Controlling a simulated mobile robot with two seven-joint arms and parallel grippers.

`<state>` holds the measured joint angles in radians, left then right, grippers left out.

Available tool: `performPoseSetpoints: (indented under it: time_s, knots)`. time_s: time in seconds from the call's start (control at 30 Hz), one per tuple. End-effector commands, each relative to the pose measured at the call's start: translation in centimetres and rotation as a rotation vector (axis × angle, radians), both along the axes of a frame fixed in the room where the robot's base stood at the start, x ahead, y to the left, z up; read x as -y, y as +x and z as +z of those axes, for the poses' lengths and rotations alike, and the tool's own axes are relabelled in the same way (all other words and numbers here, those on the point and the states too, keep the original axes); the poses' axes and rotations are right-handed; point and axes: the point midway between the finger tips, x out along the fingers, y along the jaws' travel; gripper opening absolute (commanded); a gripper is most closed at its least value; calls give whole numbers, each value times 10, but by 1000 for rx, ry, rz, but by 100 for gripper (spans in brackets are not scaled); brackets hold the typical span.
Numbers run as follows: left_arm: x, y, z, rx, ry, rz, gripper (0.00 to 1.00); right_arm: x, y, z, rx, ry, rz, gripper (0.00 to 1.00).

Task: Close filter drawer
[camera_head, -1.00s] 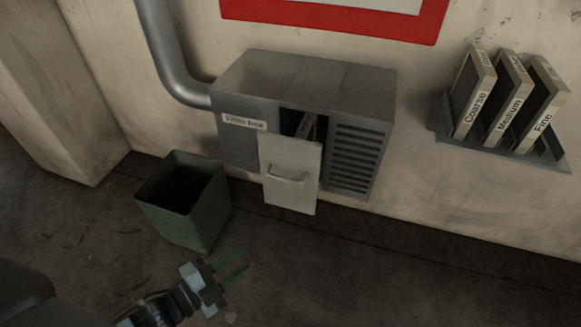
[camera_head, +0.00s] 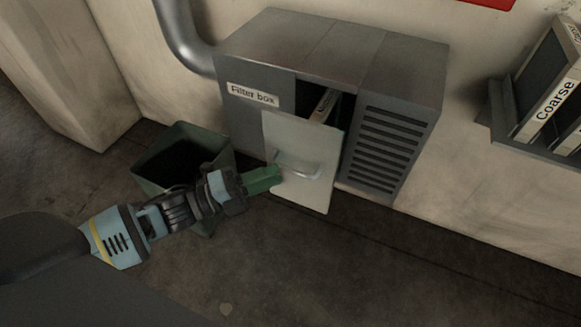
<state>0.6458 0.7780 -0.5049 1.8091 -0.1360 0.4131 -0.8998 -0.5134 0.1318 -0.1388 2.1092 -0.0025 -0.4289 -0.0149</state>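The grey filter box (camera_head: 258,62) is fixed against the wall and carries a "Filter box" label. Its filter drawer (camera_head: 305,192) has a pale front with a bar handle (camera_head: 298,168) and stands out from the box. A dark gap shows above the drawer front, with the top of a filter (camera_head: 325,106) in it. My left gripper (camera_head: 276,176) is at the left end of the handle, its green fingertips close against the drawer front. The fingers overlap in this view, so their opening and any contact are unclear. My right gripper is not in view.
A green bin (camera_head: 225,147) stands on the floor left of the drawer, partly behind my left arm. A wall shelf (camera_head: 505,135) at the right holds filters, one labelled "Coarse" (camera_head: 548,100). A pipe (camera_head: 181,35) enters the box's left side. The floor in front is clear.

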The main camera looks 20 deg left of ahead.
Motion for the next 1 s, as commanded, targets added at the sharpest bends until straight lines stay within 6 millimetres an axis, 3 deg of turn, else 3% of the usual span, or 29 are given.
performPoseSetpoints:
  time_s: [0.3, 0.73, 1.0]
  knots:
    - [30, 28, 5, 0, -2, 2, 32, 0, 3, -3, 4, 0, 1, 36]
    - [37, 34, 6, -2, -1, 1, 32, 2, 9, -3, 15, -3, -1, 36]
    - [37, 34, 6, -2, -1, 1, 0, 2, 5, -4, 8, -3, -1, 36]
